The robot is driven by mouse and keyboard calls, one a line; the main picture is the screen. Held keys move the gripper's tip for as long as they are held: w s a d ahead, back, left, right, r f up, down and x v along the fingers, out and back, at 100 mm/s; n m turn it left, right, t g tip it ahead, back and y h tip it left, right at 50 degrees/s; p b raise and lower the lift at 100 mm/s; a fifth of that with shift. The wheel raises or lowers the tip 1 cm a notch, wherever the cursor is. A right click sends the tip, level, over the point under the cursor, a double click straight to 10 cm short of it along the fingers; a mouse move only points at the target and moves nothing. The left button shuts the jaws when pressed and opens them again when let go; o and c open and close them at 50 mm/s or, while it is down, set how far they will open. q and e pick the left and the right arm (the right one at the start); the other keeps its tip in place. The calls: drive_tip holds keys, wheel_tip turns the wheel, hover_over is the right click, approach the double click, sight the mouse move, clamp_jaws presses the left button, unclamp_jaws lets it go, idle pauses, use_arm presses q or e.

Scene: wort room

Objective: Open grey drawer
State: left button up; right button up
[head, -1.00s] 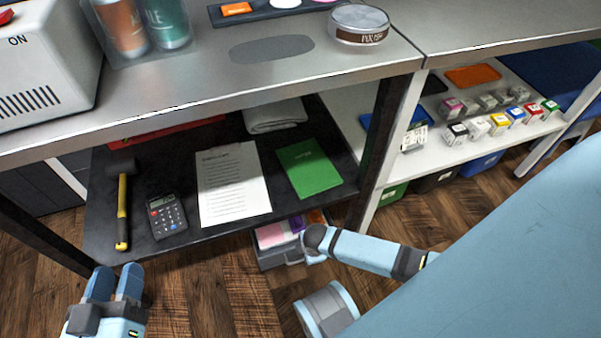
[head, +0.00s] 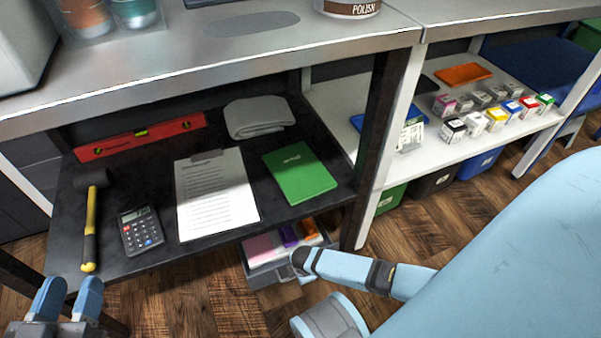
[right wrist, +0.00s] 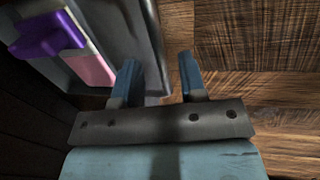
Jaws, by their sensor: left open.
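The grey drawer (head: 272,278) hangs under the dark lower shelf and stands out past its front edge, so part of its inside shows. Pink, purple and orange things lie in it. In the right wrist view the grey drawer (right wrist: 145,45) is at the upper left, with pink and purple things inside. My right gripper (right wrist: 157,80) is at the drawer's front, its fingers apart; floor shows between the front and one finger. In the head view its fingers are mostly hidden. My left gripper (head: 66,298) is open and empty at the lower left, away from the drawer.
The dark shelf (head: 155,185) holds a hammer (head: 90,220), a calculator (head: 141,230), a clipboard (head: 215,195), a green book (head: 300,173) and a red level (head: 140,139). A table leg (head: 375,150) stands right of the drawer. Wooden floor (head: 205,300) lies open in front.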

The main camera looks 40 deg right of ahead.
use_arm(q)
drive_tip(key=shift+w+a+r+m, duration=0.1)
drive_tip(key=shift+w+m, duration=0.05)
drive_tip(key=shift+m, duration=0.15)
use_arm(e)
drive_tip(key=shift+w+f, duration=0.1)
drive_tip(key=shift+f, duration=0.45)
clamp_jaws()
use_arm(q)
drive_tip(key=shift+r, duration=0.1)
